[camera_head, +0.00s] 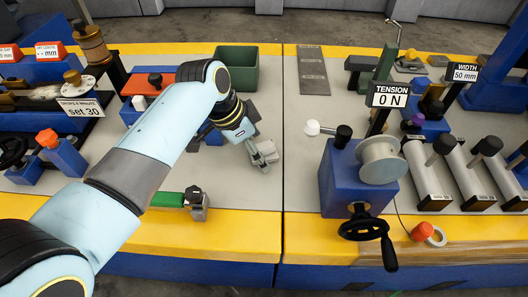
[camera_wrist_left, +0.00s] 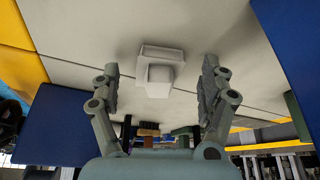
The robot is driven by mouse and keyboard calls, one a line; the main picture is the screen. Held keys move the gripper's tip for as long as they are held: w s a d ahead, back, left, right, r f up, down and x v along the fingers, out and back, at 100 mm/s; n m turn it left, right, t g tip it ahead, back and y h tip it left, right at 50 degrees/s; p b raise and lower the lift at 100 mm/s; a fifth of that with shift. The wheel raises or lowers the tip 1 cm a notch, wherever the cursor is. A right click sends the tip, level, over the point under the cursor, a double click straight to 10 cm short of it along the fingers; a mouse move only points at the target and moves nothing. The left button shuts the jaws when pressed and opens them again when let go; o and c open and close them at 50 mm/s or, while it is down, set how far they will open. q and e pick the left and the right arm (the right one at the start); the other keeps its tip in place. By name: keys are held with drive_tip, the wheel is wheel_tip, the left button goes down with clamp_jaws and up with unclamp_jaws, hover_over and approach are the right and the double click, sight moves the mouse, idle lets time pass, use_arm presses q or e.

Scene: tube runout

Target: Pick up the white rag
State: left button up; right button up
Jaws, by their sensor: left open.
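My left gripper (camera_head: 264,158) comes in from the left in the head view, low over the grey bench top near the central seam. In the left wrist view my left gripper (camera_wrist_left: 161,92) has its two fingers spread wide, with nothing held. A small white, block-like thing (camera_wrist_left: 159,76) lies on the light surface beyond and between the fingertips, apart from both. It may be the folded white rag, but I cannot tell for sure. In the head view it is not clearly visible, perhaps hidden by the gripper. My right gripper is not in view.
A green bin (camera_head: 237,68) stands behind my left gripper. A blue tension unit (camera_head: 352,185) with a black crank stands to its right. A green-handled tool (camera_head: 168,199) lies near the front yellow edge. Bench top right of the gripper is clear up to the tension unit.

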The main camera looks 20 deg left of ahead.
use_arm(q)
drive_tip(key=shift+f, duration=0.1)
drive_tip(key=c, duration=1.1)
drive_tip(key=shift+c, duration=0.2)
wheel_tip(320, 180, up, 10)
drive_tip(key=shift+p, duration=1)
